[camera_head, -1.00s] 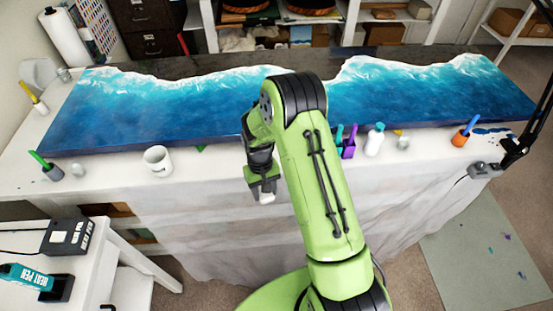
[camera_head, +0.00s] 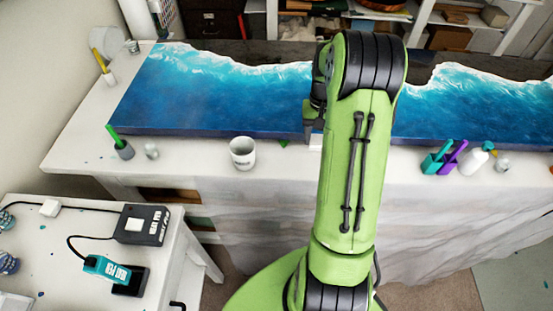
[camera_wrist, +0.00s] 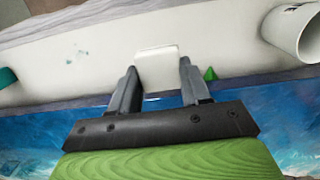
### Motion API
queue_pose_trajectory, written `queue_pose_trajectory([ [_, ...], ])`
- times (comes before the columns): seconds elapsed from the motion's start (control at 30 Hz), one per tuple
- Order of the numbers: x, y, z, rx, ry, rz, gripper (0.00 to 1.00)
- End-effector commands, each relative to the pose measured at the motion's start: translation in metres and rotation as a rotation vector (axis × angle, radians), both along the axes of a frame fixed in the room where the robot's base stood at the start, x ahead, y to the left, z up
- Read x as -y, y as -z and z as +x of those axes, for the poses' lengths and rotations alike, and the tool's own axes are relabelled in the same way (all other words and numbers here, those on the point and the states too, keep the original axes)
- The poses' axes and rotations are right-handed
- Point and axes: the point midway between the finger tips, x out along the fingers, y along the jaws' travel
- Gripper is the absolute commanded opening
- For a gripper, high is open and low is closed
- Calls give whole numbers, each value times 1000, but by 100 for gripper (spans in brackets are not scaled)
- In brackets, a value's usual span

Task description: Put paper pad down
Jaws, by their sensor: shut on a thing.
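The paper pad (camera_wrist: 157,66) is a small white block between my gripper's two dark fingers in the wrist view. My gripper (camera_wrist: 157,88) is shut on it. In the head view the pad (camera_head: 315,142) shows as a small white patch beside my green arm, at the table's front strip. My gripper (camera_head: 313,127) is mostly hidden there behind my arm. The white covered table (camera_head: 200,157) lies under or just beyond the pad. I cannot tell whether the pad touches it.
A white mug (camera_head: 243,154) stands left of the pad, with a small green piece (camera_head: 283,142) between them. The blue resin panel (camera_head: 220,105) fills the table behind. Purple and teal holders (camera_head: 443,160) stand to the right. A side table (camera_head: 80,245) holds a heat pen (camera_head: 107,268).

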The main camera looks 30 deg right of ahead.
Motion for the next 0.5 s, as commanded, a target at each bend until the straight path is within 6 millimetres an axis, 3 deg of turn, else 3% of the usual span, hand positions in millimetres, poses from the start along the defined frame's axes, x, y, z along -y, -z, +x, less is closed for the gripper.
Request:
queue_pose_trajectory([
  [0.5, 4, 87, -5, -2, 13, 2, 0],
])
